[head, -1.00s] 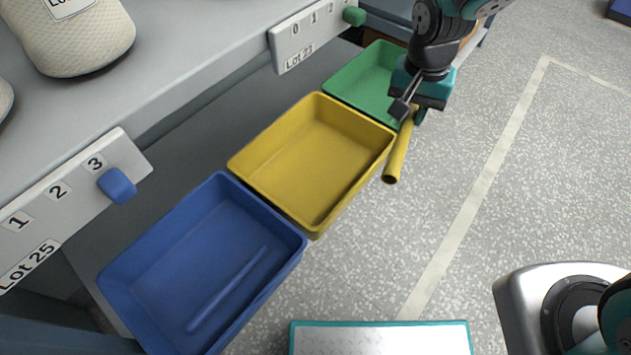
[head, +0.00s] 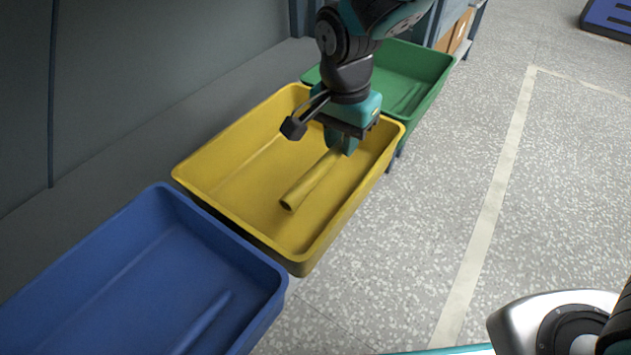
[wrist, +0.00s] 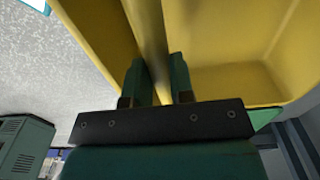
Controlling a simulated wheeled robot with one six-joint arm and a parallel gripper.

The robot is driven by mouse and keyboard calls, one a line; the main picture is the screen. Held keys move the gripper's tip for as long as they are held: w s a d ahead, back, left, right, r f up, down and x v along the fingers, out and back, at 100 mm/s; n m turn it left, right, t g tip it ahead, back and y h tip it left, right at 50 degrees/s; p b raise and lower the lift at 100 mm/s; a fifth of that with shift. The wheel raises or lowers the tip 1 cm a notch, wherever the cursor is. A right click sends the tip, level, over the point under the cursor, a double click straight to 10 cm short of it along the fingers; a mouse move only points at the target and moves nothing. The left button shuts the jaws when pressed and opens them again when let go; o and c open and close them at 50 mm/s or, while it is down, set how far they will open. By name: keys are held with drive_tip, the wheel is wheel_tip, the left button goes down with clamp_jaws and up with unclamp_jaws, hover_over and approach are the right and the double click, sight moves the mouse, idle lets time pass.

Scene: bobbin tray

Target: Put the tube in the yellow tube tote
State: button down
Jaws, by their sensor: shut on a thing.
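The yellow tube (head: 312,180) is a hollow cylinder held at one end by my gripper (head: 342,143). In the head view it lies within the outline of the yellow tote (head: 193,177), slanting toward the lower left. I cannot tell whether it touches the tote's floor. My gripper is over the right part of the tote and is shut on the tube. In the wrist view the tube (wrist: 152,45) runs up between the two fingers of my gripper (wrist: 158,75), with the yellow tote (wrist: 225,85) around it.
A blue tote (head: 150,225) stands at the lower left with a blue tube (head: 203,322) in it. A green tote (head: 425,85) stands behind the yellow one, partly behind my arm. Open speckled floor (head: 440,190) lies to the right, with a pale line on it.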

sight(338, 186)
wheel_tip(338, 186, down, 9)
drive_tip(key=b, duration=0.4)
drive_tip(key=shift+f, duration=0.1)
drive_tip(key=c, duration=1)
unclamp_jaws()
